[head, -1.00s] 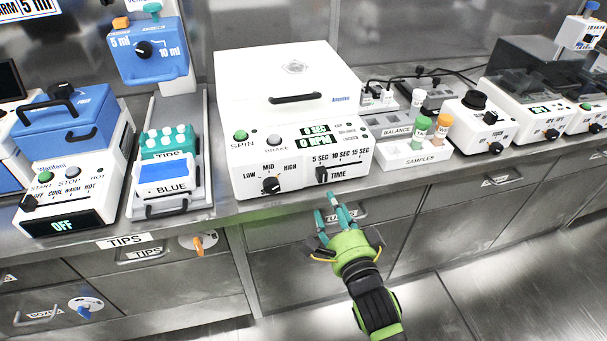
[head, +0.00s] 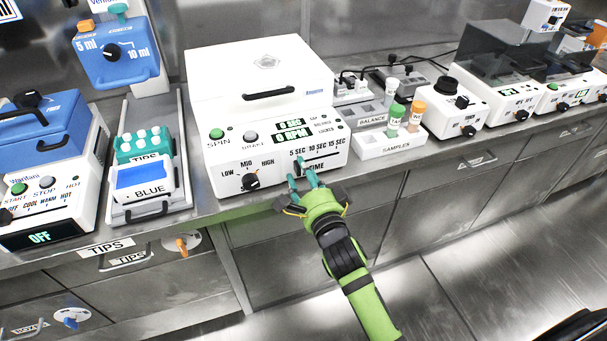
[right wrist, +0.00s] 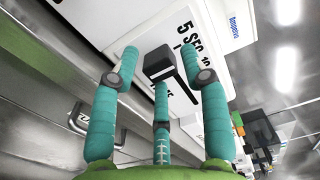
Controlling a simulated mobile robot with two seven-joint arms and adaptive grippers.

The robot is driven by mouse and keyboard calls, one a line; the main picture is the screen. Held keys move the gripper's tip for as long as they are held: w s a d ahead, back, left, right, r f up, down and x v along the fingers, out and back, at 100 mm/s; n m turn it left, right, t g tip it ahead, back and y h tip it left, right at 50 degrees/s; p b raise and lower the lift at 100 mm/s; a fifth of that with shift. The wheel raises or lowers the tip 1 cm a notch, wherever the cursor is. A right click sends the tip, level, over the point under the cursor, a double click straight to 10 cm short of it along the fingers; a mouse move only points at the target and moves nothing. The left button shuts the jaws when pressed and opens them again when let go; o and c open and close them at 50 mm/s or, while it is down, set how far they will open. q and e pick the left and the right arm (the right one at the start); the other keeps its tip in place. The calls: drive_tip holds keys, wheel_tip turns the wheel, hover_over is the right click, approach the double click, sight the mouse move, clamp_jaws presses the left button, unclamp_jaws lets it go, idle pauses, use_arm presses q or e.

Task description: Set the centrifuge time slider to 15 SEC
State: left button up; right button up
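The white centrifuge (head: 225,160) stands on the bench in the head view. Its time slider is a black knob (head: 299,167) at the left end of a slot, under the 5 SEC mark. In the right wrist view the knob (right wrist: 159,63) shows close up, with the slot running right from it. My right gripper (head: 302,181) is at the front panel. In the right wrist view its teal fingers (right wrist: 169,76) are spread open around the knob, with no clear contact. The fingertips partly cover the TIME label area in the head view. My left gripper is not in view.
Left of the slider is a LOW/MID/HIGH dial (head: 250,181), with the green SPIN button (head: 216,134) above. A samples rack (head: 388,147) stands right of the centrifuge. A blue tip box (head: 143,178) stands to the left. The bench's front edge lies below the panel.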

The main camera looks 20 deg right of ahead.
clamp_jaws()
drive_tip(key=shift+d, duration=0.1)
drive_tip(key=d+p, duration=0.2)
drive_tip(key=d, duration=0.8)
drive_tip(key=shift+w+p, duration=0.1)
drive_tip(key=shift+p, duration=0.2)
drive_tip(key=shift+a, duration=0.1)
drive_tip(key=shift+o, duration=2.4)
unclamp_jaws()
drive_tip(key=s, duration=1.2)
drive_tip(key=shift+d, duration=0.35)
